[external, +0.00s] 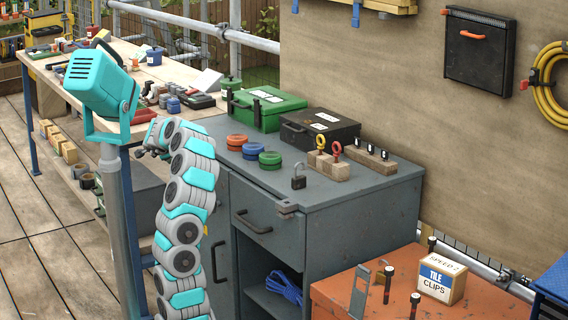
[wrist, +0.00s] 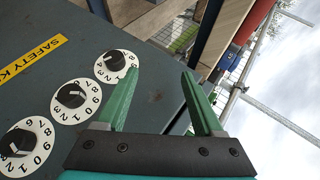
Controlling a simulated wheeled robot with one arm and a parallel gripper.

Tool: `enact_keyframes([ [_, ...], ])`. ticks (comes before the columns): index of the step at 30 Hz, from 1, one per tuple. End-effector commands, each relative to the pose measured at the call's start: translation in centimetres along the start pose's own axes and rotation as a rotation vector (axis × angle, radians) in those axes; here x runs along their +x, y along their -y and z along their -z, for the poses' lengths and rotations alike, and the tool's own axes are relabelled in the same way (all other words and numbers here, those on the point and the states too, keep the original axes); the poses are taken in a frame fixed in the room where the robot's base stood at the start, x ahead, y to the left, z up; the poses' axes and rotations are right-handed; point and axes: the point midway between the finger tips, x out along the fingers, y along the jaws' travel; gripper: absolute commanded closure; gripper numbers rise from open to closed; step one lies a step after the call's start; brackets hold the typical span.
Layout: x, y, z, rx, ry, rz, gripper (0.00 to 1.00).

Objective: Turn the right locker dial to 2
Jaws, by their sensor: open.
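Three white numbered dials with black knobs stand in a slanting row in the wrist view, on a dark grey locker front (wrist: 75,20). The view is turned and the yellow label reads nearly upside down, so the right dial (wrist: 44,138) is at lower left. Its 9, 0, 1 and 2 show; I cannot tell clearly where its knob points. The middle dial (wrist: 72,97) and the left dial (wrist: 113,64) lie up along the row. My gripper (wrist: 158,75) is open and empty, nearest the left dial, with the right dial outside its fingers.
A yellow safety label (wrist: 32,57) sits beside the dials. In the external view, the grey cabinet (external: 350,220) carries boxes, coloured discs and a padlock (external: 298,178). A teal lamp (external: 98,82) on a post stands close to my arm. The dials are not seen there.

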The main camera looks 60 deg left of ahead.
Motion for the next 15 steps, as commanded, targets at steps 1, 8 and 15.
enact_keyframes([
  [1, 0.8, -2.8, -1.8, -0.033, -0.032, -0.076, 0.31],
  [8, 0.3, -14.3, -5.2, -0.217, -0.286, -0.375, 0.31],
  [15, -4.4, -19.9, -5.2, -0.500, -0.603, -0.525, 0.31],
])
